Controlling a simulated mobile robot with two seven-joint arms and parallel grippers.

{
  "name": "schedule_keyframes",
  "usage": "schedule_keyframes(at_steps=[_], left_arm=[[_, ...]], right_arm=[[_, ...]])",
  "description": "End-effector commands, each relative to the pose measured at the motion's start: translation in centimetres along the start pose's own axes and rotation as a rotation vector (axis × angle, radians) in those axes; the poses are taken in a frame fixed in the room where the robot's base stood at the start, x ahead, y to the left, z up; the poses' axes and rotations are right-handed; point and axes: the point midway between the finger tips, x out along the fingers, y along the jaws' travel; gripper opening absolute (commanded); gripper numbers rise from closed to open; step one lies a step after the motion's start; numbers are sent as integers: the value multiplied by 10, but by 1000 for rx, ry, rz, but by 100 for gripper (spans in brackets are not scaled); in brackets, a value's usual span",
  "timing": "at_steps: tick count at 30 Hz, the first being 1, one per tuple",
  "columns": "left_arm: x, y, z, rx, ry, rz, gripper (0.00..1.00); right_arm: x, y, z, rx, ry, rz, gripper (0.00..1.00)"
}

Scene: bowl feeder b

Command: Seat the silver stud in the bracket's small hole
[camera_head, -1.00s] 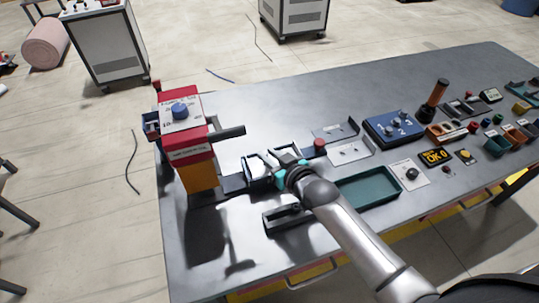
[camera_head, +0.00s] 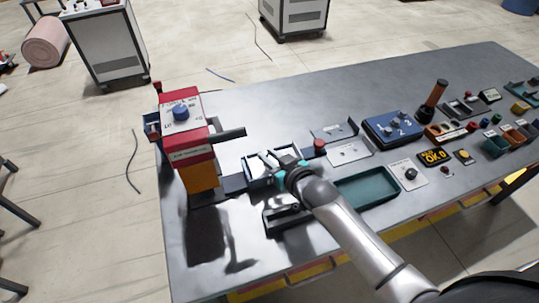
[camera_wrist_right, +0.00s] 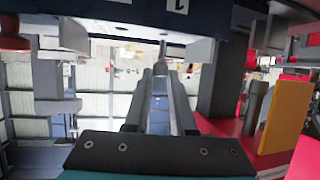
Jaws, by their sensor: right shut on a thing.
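The piece points away from the fingers toward a dark panel (camera_wrist_right: 130,17) marked with a number. In the head view the stud is too small to tell. A grey plate with an upturned end (camera_head: 335,132), possibly the bracket, lies right of the gripper; I cannot make out its small hole. My left gripper is not in view.
The red and yellow machine (camera_head: 190,150) stands left of the tray, its dark arm reaching right. A dark holder (camera_head: 287,220), a green tray (camera_head: 366,188), a light plate (camera_head: 350,153) and a blue box (camera_head: 392,127) surround the work area. The front-left table is clear.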

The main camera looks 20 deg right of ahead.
Motion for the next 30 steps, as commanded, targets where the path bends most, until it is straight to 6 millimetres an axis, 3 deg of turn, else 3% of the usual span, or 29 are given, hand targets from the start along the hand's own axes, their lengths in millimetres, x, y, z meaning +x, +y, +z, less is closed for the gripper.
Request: schedule_keyframes(at_steps=[30], left_arm=[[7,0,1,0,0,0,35]], right_arm=[[5,0,12,0,0,0,0]])
